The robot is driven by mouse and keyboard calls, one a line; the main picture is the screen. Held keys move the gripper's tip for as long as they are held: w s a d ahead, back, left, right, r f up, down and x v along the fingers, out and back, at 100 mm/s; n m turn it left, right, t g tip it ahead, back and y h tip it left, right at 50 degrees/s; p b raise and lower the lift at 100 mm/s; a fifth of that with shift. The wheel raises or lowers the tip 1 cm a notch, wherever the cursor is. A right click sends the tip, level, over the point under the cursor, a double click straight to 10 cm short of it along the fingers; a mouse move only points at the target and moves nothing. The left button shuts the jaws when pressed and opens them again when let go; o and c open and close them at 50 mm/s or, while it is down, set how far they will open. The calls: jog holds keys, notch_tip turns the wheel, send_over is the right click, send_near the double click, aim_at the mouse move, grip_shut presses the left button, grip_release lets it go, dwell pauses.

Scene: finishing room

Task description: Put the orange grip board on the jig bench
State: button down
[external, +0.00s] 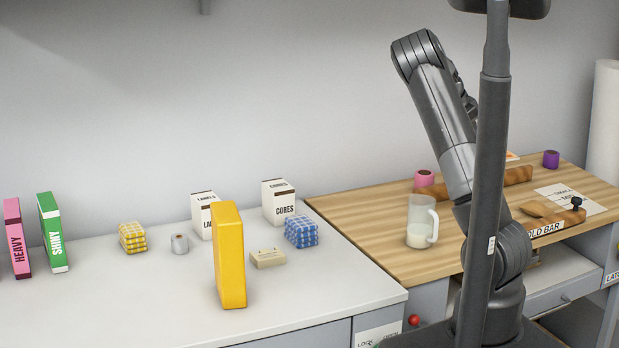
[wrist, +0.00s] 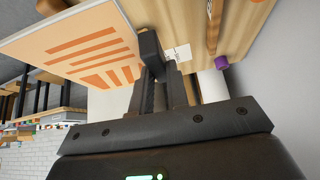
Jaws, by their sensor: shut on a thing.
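The orange grip board (wrist: 85,50), cream with orange stripes, fills the upper left of the wrist view. My gripper (wrist: 160,62) is shut on its edge, with a dark finger against the board. In the external view my gripper is hidden behind my arm and column. A small piece of cream and orange (external: 512,156) shows just past the arm there; I cannot tell if it is the same board. The wood-topped bench (external: 385,225) is at the right and probably is the jig bench; it also shows behind the board in the wrist view (wrist: 245,25).
On the wooden top are a jug (external: 421,222), a pink roll (external: 424,178), a purple roll (external: 551,159) and a wooden bar labelled HOLD BAR (external: 548,223). A white counter (external: 150,300) at left holds boxes, cloth stacks and a yellow block (external: 229,255). The bench's front left is clear.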

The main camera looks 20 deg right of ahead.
jog(key=s+d+m, duration=0.1)
jog(key=s+d, duration=0.1)
jog(key=s+d+r+m+g, duration=0.1)
jog(key=s+d, duration=0.1)
jog(key=s+d+r+m+g, duration=0.1)
jog(key=s+d, duration=0.1)
jog(key=s, duration=0.1)
jog(key=shift+d+r+y, duration=0.2)
jog(key=shift+d+y, duration=0.05)
jog(key=shift+y, duration=0.05)
notch_tip(320, 180, down, 10)
jog(key=w+a+f, duration=0.2)
jog(key=w, duration=0.1)
jog(key=w+a+f, duration=0.2)
jog(key=w+f, duration=0.1)
jog(key=w+a+f, duration=0.2)
jog(key=w+f, duration=0.1)
jog(key=w, duration=0.1)
jog(key=shift+w, duration=0.1)
jog(key=shift+a+f, duration=0.1)
jog(key=shift+f, duration=1.95)
jog(key=shift+f, duration=0.1)
jog(key=c, duration=1.4)
grip_release()
